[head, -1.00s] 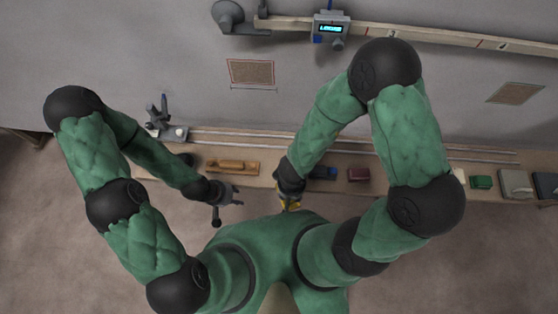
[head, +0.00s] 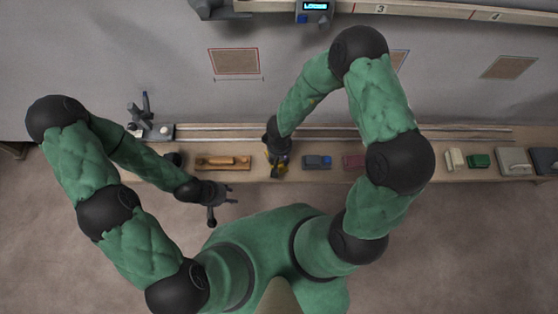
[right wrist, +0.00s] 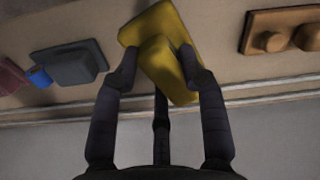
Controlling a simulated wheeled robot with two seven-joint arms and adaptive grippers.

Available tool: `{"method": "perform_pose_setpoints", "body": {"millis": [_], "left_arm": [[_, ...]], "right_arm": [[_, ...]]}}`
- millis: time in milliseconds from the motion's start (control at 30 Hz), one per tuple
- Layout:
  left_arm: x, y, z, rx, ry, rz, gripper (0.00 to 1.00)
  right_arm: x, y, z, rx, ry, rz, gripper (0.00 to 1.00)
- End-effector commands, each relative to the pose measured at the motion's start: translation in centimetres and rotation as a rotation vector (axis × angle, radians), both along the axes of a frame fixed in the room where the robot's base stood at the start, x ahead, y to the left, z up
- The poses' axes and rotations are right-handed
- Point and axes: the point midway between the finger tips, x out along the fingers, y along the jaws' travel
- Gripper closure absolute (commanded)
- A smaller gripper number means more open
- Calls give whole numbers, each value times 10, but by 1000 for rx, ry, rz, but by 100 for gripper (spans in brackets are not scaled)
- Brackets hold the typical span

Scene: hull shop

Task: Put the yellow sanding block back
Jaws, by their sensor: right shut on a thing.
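The yellow sanding block (right wrist: 159,50) is in my right gripper (right wrist: 160,78), whose fingers are shut on it in the right wrist view. It is tilted there, in front of the shelf; I cannot tell whether it touches the shelf. In the head view my right gripper (head: 277,160) is over the shelf (head: 425,173), and only a little yellow shows. The block is between the orange-brown wooden tool and the grey-blue block. My left gripper (head: 220,192) has its fingers apart and is empty, in front of the shelf's near edge.
The wooden tool (head: 222,162) lies left of my right gripper, the grey-blue block (head: 317,162) right of it. Further right are a dark red block (head: 353,161), a green block (head: 478,161) and grey items (head: 513,161). A rail (head: 230,134) runs behind.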

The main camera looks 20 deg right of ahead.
Motion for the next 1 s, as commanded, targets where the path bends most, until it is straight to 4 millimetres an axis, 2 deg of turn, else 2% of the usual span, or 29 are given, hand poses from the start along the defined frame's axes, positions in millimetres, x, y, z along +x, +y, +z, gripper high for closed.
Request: {"method": "perform_pose_setpoints", "body": {"millis": [167,500,900,933,1000], "left_arm": [[0,0,-4,0,-1,0,60],[0,0,-35,0,0,0,60],[0,0,-33,0,-1,0,60],[0,0,-33,0,-1,0,60],[0,0,-33,0,-1,0,60]], "right_arm": [[7,-1,-8,0,-1,-2,87],[9,-2,-42,1,0,-1,87],[9,-2,-43,1,1,0,87],[9,-2,-44,0,1,1,55],[9,-2,-43,0,0,0,35]]}}
